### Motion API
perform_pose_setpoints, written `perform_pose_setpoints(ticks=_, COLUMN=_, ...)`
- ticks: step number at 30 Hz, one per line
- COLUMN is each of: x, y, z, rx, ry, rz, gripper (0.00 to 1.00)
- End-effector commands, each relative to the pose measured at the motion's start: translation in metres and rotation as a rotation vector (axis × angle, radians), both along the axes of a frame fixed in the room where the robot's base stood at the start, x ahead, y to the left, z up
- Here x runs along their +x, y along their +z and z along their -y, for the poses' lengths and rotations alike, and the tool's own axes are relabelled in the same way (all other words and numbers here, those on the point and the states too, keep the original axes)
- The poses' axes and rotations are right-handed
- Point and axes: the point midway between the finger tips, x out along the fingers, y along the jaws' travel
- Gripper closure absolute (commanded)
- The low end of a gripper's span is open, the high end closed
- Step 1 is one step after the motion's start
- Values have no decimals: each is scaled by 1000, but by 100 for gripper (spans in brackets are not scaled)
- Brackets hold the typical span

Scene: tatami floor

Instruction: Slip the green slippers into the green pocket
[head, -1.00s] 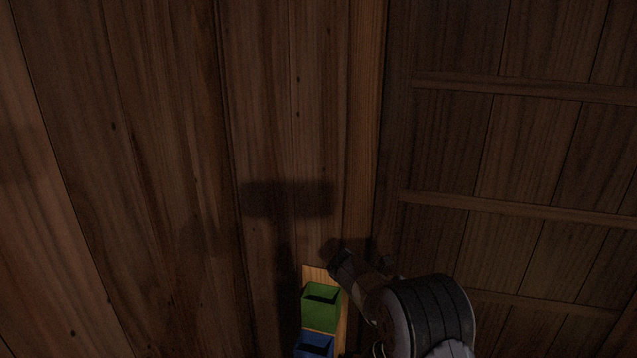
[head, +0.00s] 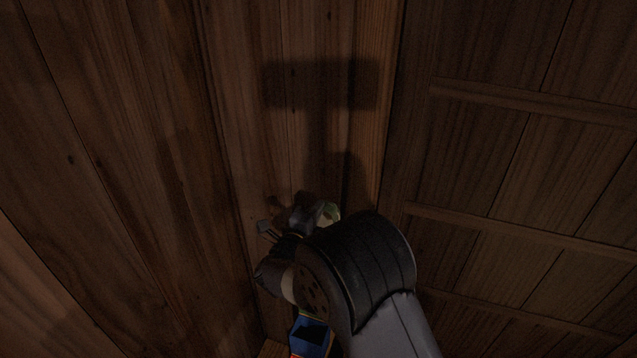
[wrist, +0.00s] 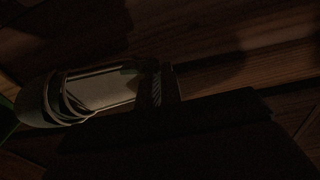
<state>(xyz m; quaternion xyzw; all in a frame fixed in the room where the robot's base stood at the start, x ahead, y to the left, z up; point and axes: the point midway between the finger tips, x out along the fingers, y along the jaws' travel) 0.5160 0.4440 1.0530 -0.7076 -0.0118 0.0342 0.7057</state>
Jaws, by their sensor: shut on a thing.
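My gripper (wrist: 160,84) is shut on the slippers (wrist: 100,90), which stick out to the left in the wrist view. They look pale and grey with curved straps at the far end, and a little green shows near the jaws; the view is very dark. In the head view my arm covers most of the gripper, and a small pale green patch (head: 329,212) shows beside it, probably part of the slippers. The green pocket is hidden behind my arm in the head view. A green patch (wrist: 6,120) at the wrist view's left edge is too dark to identify.
A blue pocket (head: 309,334) shows at the bottom of the head view, just below my arm. Dark wooden planks (head: 150,150) fill the left, and a ribbed wooden panel (head: 530,150) fills the right. The room is dim.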

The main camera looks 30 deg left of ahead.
Motion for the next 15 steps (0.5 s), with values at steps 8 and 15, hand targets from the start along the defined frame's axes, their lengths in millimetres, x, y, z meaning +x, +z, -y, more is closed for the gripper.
perform_pose_setpoints(ticks=8, x=-9, y=4, z=-16, rx=3, ry=49, rz=23, gripper=100)
perform_pose_setpoints(ticks=15, x=-9, y=-10, z=-15, rx=3, ry=47, rz=23, gripper=100)
